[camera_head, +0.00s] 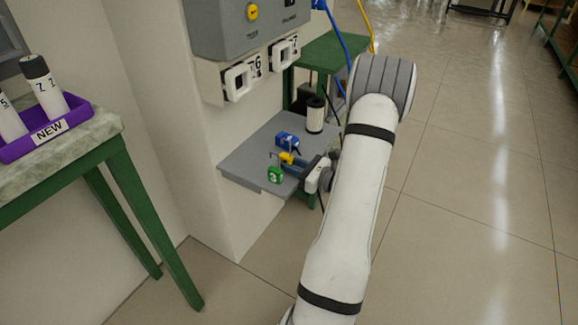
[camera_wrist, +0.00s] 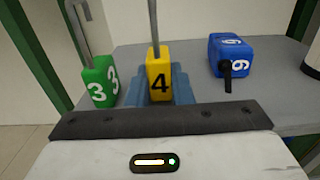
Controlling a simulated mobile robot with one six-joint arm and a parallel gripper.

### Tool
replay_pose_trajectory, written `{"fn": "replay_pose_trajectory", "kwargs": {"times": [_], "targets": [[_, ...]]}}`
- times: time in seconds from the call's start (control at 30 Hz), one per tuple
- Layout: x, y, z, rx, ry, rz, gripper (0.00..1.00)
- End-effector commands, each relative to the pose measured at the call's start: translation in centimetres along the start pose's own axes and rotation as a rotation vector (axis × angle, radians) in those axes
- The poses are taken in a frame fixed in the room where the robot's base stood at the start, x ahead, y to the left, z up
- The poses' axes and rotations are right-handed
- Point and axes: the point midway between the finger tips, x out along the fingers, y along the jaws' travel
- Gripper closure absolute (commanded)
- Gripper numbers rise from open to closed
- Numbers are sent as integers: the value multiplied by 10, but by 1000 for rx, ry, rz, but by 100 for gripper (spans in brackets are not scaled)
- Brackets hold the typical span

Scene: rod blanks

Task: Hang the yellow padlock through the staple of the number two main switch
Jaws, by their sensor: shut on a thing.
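The yellow padlock (camera_wrist: 158,82), marked 4, stands between the blue fingers of my gripper (camera_wrist: 162,92) in the wrist view. Its grey shackle points up and leaves the top of that view. In the head view the yellow padlock (camera_head: 287,158) shows small at my gripper (camera_head: 293,163), over the grey shelf (camera_head: 240,172). My gripper is shut on it. I cannot tell whether it touches the shelf. A grey switch box (camera_head: 228,30) hangs on the wall above, cut off by the top edge. No label reading two is legible, and I cannot pick out its staple.
A green padlock (camera_wrist: 100,85), marked 3, stands just left of the yellow one. A blue padlock (camera_wrist: 232,55) lies to the right. A white cylinder with dark ends (camera_head: 315,115) stands farther back on the shelf. A purple tray (camera_head: 75,105) sits on the left table.

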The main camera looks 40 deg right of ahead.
Motion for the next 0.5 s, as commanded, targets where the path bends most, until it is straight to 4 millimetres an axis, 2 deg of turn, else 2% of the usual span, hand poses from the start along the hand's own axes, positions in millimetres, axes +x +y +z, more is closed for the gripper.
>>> {"fn": "replay_pose_trajectory", "kwargs": {"times": [0.5], "targets": [[0, 0, 23, 0, 0, 0, 100]]}}
